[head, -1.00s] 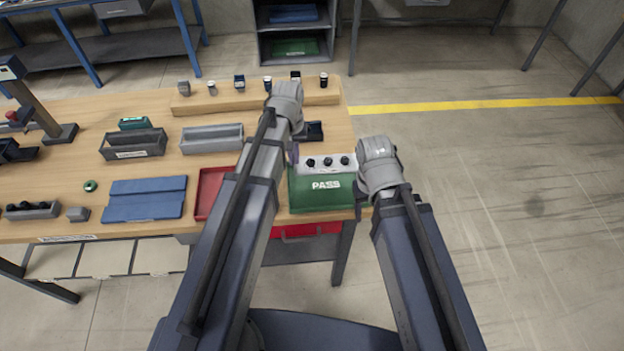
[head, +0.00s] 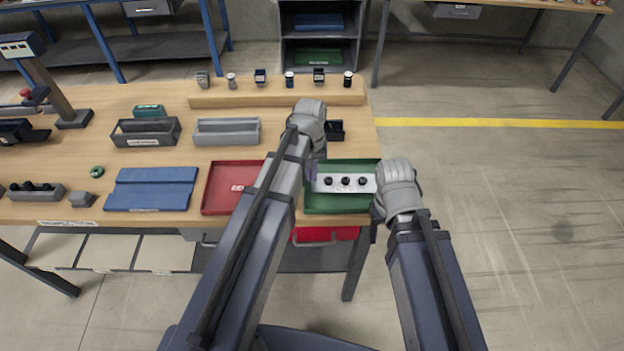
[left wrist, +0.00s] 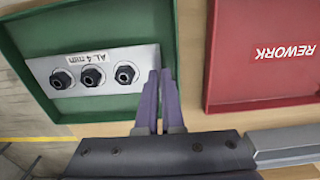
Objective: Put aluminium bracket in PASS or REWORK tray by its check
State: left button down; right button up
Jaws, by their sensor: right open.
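The aluminium bracket (head: 345,188) is a pale plate with three black knobs and a label reading "AL 4 mm" in the left wrist view (left wrist: 110,62). It is within the outline of the green PASS tray (head: 340,164); I cannot tell if it touches the floor. My left gripper (head: 313,168) is shut on the bracket's end edge, its purple fingers close together in the left wrist view (left wrist: 158,80). The red REWORK tray (head: 232,167) is empty, just left of the PASS tray. My right gripper (head: 378,212) is open beside the PASS tray's right edge, its fingers mostly hidden.
A blue mat (head: 150,190) lies left of the trays. Grey bins (head: 227,132) stand behind. Several small items line a wooden ledge (head: 270,97) at the back. A dark block (head: 336,130) sits behind the PASS tray. The table ends right of the PASS tray.

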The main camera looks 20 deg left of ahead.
pick_arm(q)
jog(key=shift+f, duration=0.2)
jog(key=shift+f+b, duration=0.45)
jog(key=shift+b, duration=0.05)
jog(key=c, duration=1.1)
grip_release()
jog(key=shift+o, duration=0.2)
